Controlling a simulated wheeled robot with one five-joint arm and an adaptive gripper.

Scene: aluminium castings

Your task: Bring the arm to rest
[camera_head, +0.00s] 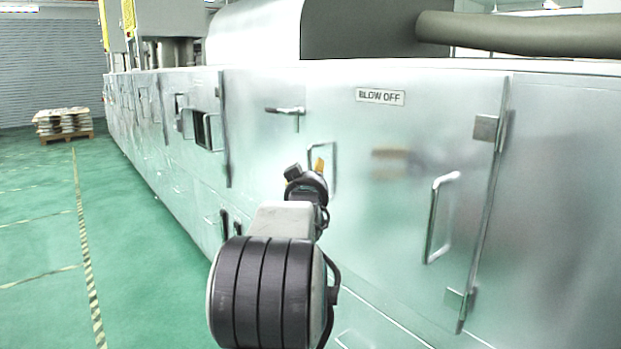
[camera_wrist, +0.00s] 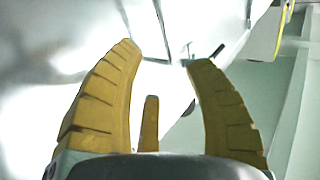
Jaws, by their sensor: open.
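My arm reaches forward from the bottom of the head view, with my gripper (camera_head: 319,164) mostly hidden behind the wrist; only a yellow finger tip shows. In the wrist view my gripper (camera_wrist: 168,62) has its yellow ridged fingers spread apart, with a shorter third finger between them. Nothing is between them. In the head view the gripper is in front of the machine's metal side, near a door handle (camera_head: 333,167). I cannot tell how far apart they are.
A long metal machine (camera_head: 400,125) with a "BLOW OFF" label (camera_head: 381,97) and several handles fills the right. A pallet of castings (camera_head: 63,122) stands at the far left. The green floor (camera_head: 130,250) with striped tape is clear on the left.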

